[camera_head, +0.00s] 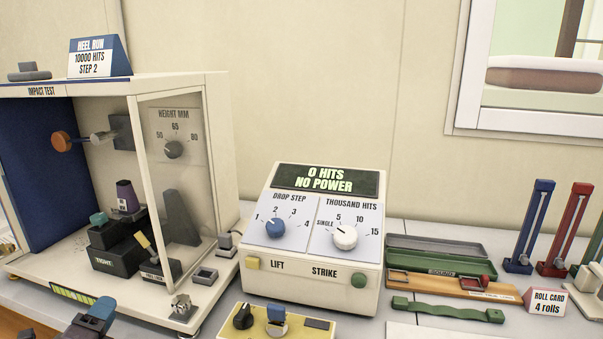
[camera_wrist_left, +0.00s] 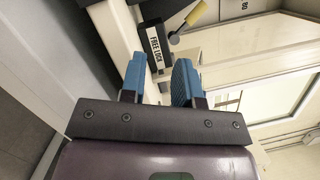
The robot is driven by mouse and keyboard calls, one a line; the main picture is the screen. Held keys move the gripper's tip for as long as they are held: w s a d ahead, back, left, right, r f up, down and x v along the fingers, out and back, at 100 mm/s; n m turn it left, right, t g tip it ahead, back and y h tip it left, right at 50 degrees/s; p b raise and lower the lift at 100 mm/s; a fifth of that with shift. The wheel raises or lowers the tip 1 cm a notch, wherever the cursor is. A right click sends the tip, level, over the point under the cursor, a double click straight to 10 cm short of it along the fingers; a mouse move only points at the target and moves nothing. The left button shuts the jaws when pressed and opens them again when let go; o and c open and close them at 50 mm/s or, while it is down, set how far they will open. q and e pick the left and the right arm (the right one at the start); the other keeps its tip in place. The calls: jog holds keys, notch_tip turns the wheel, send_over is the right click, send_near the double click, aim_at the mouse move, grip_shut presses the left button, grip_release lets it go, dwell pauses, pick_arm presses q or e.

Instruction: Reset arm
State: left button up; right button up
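The impact tester's swing arm is a grey rod with an orange hammer head (camera_head: 61,141), held out level from a dark pivot block (camera_head: 121,132) inside the open-fronted cabinet (camera_head: 218,150). Below it, a yellow-handled lever (camera_head: 142,240) tilts up from a block labelled free/lock. In the left wrist view, the free/lock label (camera_wrist_left: 154,50) and yellow handle (camera_wrist_left: 195,13) lie just beyond my fingers. My left gripper (camera_head: 92,318) is at the lower left, in front of the cabinet base. Its blue fingers (camera_wrist_left: 158,82) are apart with nothing between them. My right gripper is not seen.
A control box (camera_head: 312,275) reading 0 hits, no power stands right of the cabinet. A small yellowish box (camera_head: 290,327) with knobs sits in front of it. A green case (camera_head: 440,260) and blue and red stands (camera_head: 530,225) are farther right. The cabinet's clear side panel (camera_head: 175,200) borders the lever.

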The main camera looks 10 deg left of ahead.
pick_arm(q)
jog(key=s+d+f+n+g+y, duration=0.3)
jog(key=s+d+f+n+g, duration=0.65)
jog(key=n, duration=0.55)
jog(key=s+d+f+n+g+h, duration=0.2)
jog(key=s+d+n+g, duration=0.1)
jog(key=s+d, duration=0.3)
jog(key=s+d+f+n+g+h, duration=0.2)
jog(key=s+d+n+g+h, duration=0.15)
jog(key=s, duration=0.45)
jog(key=w+f+m+t, duration=0.1)
jog(key=w+f+t, duration=0.5)
jog(key=f, duration=0.4)
jog(key=shift+w+d+t, duration=0.15)
jog(key=shift+d+t, duration=0.05)
jog(key=shift+t, duration=0.7)
jog(key=shift+m, duration=0.25)
